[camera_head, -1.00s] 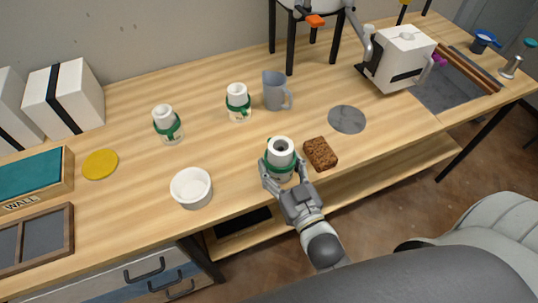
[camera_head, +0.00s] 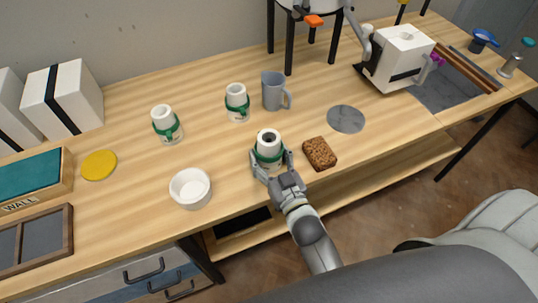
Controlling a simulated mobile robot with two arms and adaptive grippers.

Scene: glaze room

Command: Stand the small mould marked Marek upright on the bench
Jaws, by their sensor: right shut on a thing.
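My right gripper (camera_head: 271,165) is shut on a small white mould with a green band (camera_head: 268,146). The mould is upright, its dark top opening facing up, near the bench's front edge. I cannot tell whether its base touches the bench (camera_head: 235,150). Two similar white moulds with green bands stand upright farther back, one at the left (camera_head: 165,122) and one in the middle (camera_head: 236,100). They carry small labels too small to read, and I see no readable name on the held one. My left gripper is not in view.
A brown sponge-like block (camera_head: 319,154) lies just right of the held mould. A white bowl (camera_head: 190,188) is to its left, a grey jug (camera_head: 274,91) behind, and a grey disc (camera_head: 346,119) to the right. Bare wood lies between the bowl and the moulds.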

